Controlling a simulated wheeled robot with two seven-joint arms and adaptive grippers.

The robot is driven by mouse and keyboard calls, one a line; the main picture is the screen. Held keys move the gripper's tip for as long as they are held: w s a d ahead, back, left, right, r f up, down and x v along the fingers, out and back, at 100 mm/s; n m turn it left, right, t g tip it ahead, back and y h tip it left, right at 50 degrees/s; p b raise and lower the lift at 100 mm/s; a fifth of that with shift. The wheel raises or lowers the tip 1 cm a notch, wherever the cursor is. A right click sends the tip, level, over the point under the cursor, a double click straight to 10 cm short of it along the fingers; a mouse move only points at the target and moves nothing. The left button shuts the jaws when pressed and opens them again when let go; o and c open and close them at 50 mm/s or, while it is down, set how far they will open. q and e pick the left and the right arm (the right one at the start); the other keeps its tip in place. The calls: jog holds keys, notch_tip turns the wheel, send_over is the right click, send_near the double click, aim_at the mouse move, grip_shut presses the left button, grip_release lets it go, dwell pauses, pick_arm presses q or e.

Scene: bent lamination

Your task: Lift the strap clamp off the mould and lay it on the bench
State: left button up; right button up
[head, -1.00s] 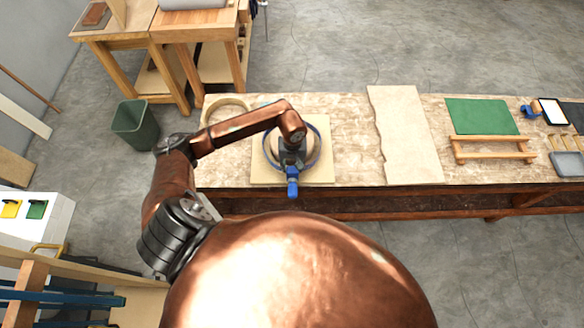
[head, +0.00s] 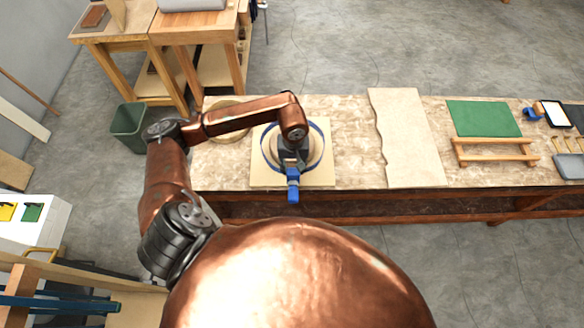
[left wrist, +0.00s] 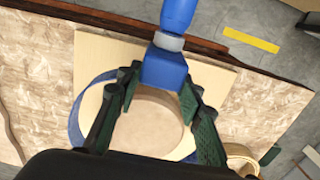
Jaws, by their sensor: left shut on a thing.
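The strap clamp is a blue ring-shaped band with a blue block and handle (head: 293,190). Its band encircles the round wooden mould (left wrist: 148,120) in the head view, and the handle points towards me. The mould sits on a square pale board (head: 318,180) on the bench (head: 350,140). My left gripper (head: 291,165) is over the front of the mould and shut on the clamp's block (left wrist: 163,68). The wrist and fingers hide part of the band and mould. The clamp's exact height over the mould is hard to tell. My right gripper is not in view.
A wooden ring form (head: 228,133) is left of the board. A wavy-edged pale sheet (head: 408,140), a green mat (head: 483,118) and a wooden rack (head: 494,152) lie to the right. Bare bench shows between board and sheet.

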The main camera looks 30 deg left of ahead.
pick_arm(q)
jog(key=s+d+r, duration=0.1)
jog(key=s+d, duration=0.1)
jog(key=s+d+r+b, duration=0.1)
jog(key=s+r, duration=0.1)
jog(key=s, duration=0.1)
jog(key=s+d+r+b, duration=0.1)
jog(key=s+d+r, duration=0.1)
jog(key=shift+s+d+r, duration=0.25)
jog(key=shift+s+d, duration=0.1)
jog(key=shift+s, duration=0.05)
jog(key=shift+s+d+r, duration=0.25)
jog(key=shift+s+r, duration=0.1)
notch_tip(320, 180, up, 10)
jog(key=w+p, duration=0.1)
jog(key=p, duration=0.1)
jog(key=shift+a+f+p, duration=0.15)
jog(key=shift+a+p, duration=0.15)
jog(key=shift+a, duration=0.1)
